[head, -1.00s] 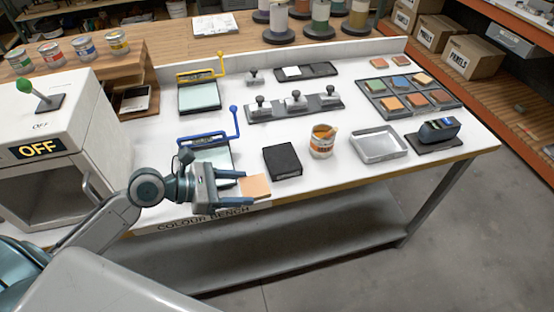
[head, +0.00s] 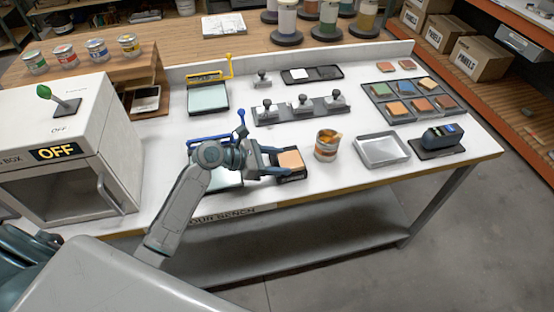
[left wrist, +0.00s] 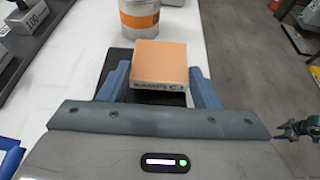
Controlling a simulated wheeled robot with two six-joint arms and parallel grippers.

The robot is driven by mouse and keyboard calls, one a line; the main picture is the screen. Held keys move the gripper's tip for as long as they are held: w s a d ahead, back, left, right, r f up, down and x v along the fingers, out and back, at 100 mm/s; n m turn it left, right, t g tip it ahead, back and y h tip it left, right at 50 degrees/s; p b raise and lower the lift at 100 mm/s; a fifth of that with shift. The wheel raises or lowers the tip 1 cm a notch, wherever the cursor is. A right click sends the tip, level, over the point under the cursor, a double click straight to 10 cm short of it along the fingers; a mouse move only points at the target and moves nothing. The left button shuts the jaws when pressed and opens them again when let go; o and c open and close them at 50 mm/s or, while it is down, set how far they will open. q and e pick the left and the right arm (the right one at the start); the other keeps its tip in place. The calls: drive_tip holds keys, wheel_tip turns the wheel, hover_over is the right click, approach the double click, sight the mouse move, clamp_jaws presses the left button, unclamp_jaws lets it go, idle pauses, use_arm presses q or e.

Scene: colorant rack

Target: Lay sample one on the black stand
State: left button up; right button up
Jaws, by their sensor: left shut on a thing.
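Sample one, an orange square tile (head: 290,160), is between the fingers of my left gripper (head: 283,161). It also shows in the left wrist view (left wrist: 160,62), with lettering on its near edge too small to read surely. The left gripper is shut on it. The black stand (left wrist: 117,65) is under the tile and mostly hidden by it and the gripper; whether they touch I cannot tell. A dark jointed part at the right edge of the left wrist view (left wrist: 303,128) looks like my right gripper; its jaws are unclear.
An open can with an orange label (head: 326,147) stands just right of the stand. A metal tray (head: 382,150) and a dark dispenser (head: 442,137) stand farther right. A blue-handled device (head: 241,128) is close behind my left arm.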

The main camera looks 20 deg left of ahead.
use_arm(q)
drive_tip(key=shift+f, duration=0.45)
use_arm(e)
drive_tip(key=shift+d+r, duration=0.15)
drive_tip(key=shift+d, duration=0.1)
use_arm(q)
drive_tip(key=shift+f, duration=0.1)
use_arm(e)
drive_tip(key=shift+d, duration=0.1)
use_arm(q)
drive_tip(key=o, duration=1)
